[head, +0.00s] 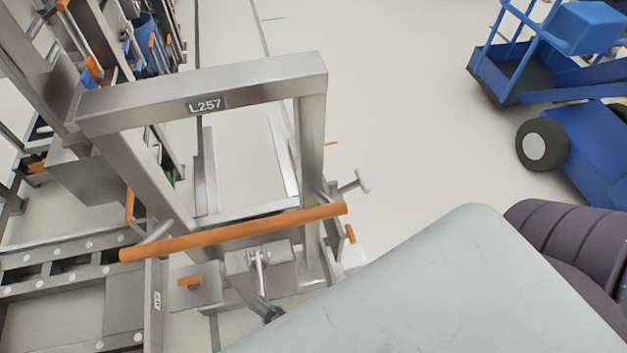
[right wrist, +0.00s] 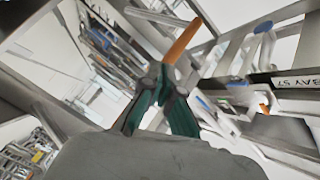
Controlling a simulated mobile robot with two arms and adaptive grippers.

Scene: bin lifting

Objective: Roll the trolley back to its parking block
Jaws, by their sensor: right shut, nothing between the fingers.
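The trolley is a grey metal frame (head: 208,92) with a plate marked L257, left of centre in the head view. An orange handle bar (head: 235,232) runs across its near side. My right arm covers the lower right of that view, and only a small dark part of my right gripper (head: 268,309) shows below the bar. In the right wrist view the gripper's dark green fingers (right wrist: 162,82) are shut and empty, close to an orange bar (right wrist: 183,40); contact cannot be told. My left gripper is not in view. I cannot pick out the parking block.
Metal racking (head: 70,275) stands close on the left, with blue bins (head: 150,40) behind. A blue wheeled machine (head: 575,150) stands at the right. Pale floor (head: 415,110) lies open between it and the trolley. A BAY 57 label (right wrist: 297,81) shows in the right wrist view.

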